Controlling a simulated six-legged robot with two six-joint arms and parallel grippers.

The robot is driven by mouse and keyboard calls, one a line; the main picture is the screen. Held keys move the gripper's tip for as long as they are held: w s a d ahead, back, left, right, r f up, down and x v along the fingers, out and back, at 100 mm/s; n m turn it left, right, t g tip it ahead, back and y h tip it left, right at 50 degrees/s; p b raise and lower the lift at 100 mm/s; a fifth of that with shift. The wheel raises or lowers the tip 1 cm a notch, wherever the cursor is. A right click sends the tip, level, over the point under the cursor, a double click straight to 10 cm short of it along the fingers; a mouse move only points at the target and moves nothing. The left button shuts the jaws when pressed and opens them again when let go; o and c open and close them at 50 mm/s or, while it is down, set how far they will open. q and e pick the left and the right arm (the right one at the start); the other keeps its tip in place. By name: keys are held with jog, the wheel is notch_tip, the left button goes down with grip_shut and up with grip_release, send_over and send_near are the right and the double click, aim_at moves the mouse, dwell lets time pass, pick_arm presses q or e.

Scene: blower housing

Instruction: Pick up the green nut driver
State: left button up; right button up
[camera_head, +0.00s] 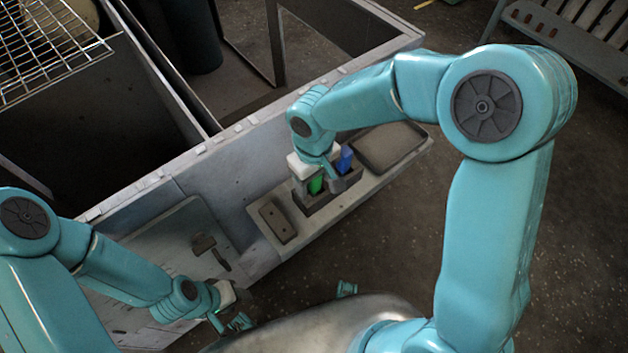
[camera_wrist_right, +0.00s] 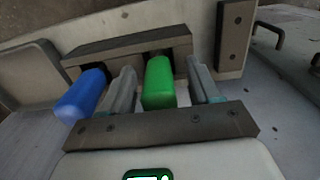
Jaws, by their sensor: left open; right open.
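The green nut driver (camera_head: 316,185) stands in a grey slotted holder (camera_head: 344,186) on the light shelf, and only its handle shows. In the right wrist view the green handle (camera_wrist_right: 159,83) lies between the two fingers of my right gripper (camera_wrist_right: 161,88). The fingers are open, with a visible gap on each side of the handle. In the head view my right gripper (camera_head: 318,176) is over the holder and partly hides the handle. My left gripper (camera_head: 230,322) is open and empty at the lower left, away from the holder.
A blue-handled tool (camera_head: 345,158) stands in the holder beside the green one, just outside a right finger (camera_wrist_right: 80,95). A shallow tray (camera_head: 390,148) lies to its right and a small block with two holes (camera_head: 277,220) to its left. A wire rack (camera_head: 45,40) is at the upper left.

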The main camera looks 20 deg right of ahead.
grip_shut()
notch_tip(320, 180, up, 20)
jog(key=p, duration=0.4)
jog(key=shift+p, duration=0.35)
